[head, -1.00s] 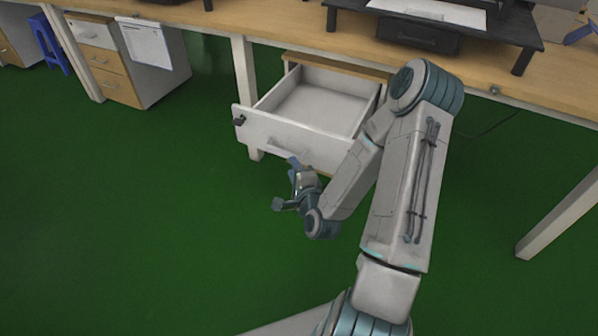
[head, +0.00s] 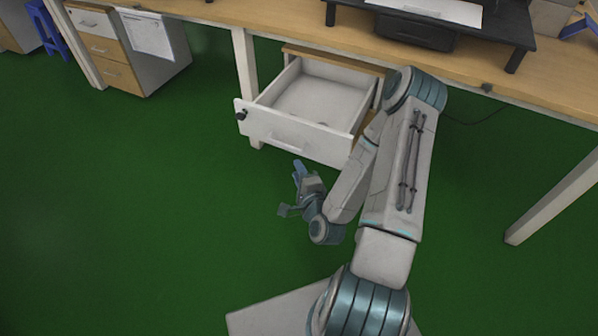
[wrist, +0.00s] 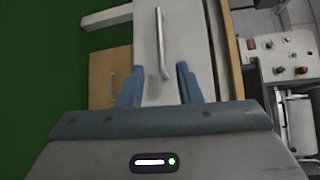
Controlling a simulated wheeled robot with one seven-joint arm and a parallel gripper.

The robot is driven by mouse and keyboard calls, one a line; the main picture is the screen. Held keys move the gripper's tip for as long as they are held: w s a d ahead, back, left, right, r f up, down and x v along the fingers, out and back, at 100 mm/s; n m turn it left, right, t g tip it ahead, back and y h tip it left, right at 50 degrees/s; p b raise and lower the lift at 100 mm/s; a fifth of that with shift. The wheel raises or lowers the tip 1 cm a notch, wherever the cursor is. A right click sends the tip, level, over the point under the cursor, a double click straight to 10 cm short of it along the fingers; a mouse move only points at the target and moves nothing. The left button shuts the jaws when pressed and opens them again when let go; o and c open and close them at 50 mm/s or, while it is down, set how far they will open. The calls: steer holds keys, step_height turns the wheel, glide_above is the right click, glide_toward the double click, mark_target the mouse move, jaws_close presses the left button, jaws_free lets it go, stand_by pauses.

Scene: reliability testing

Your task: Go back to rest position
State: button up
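My gripper (head: 291,189) hangs in front of the pulled-out drawer (head: 290,135), apart from it and a little below its front in the head view. In the wrist view my gripper's two blue fingers (wrist: 158,84) stand wide apart with nothing between them. The drawer's front and its silver handle (wrist: 161,45) lie beyond the fingertips in that view. The drawer is white, open and looks empty inside. My arm bends from the lower right up toward the desk and down to the gripper.
A long wooden desk (head: 215,12) runs along the back, with a black monitor stand (head: 500,30) on it. A desk leg (head: 555,205) stands at the right. A wood-fronted cabinet (head: 150,62) stands at the back left. The green floor at the left is clear.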

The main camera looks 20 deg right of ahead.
steer(key=shift+r, duration=0.1)
step_height(320, 180, up, 23)
steer(key=a+n+g+p, duration=0.1)
steer(key=n+g+p, duration=0.8)
steer(key=n+p, duration=0.5)
steer(key=s+a+r+n+g+p, duration=0.2)
steer(key=s+r+p, duration=0.2)
steer(key=s+r, duration=0.5)
steer(key=s+a+r+n+g+p, duration=0.2)
steer(key=s+r, duration=0.7)
steer(key=r, duration=0.5)
steer(key=shift+s+r+n+g+p, duration=0.35)
steer(key=shift+n+p, duration=0.45)
steer(key=shift+p, duration=0.3)
steer(key=shift+f, duration=0.1)
